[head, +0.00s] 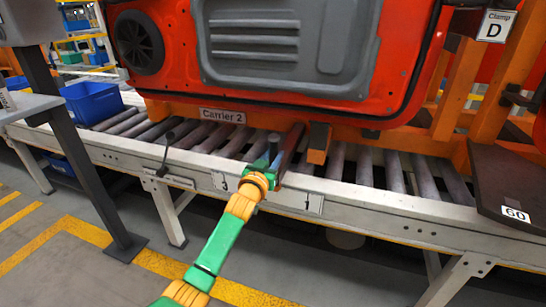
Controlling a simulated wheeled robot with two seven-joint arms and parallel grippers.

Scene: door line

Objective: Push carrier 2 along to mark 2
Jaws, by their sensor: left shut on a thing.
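Carrier 2 is an orange frame on the roller line, with its name plate (222,116) on its front beam. It bears a large red door (290,60) with a grey inner panel. My left gripper (279,152) is at the near edge of the rollers, below the carrier's beam, shut on what looks like an upright bar of the carrier; the jaws partly hide the hold. A plate marked 1 (307,203) is on the rail just right of my wrist. Another number plate (221,182), its digit hard to read, is just left. My right gripper is out of view.
The roller line's pale rail (390,212) runs across the view. A black lever (165,150) stands at its front left. A blue bin (92,102) is at the far left. At the right are a clamp sign D (496,26) and a dark plate marked 60 (510,185).

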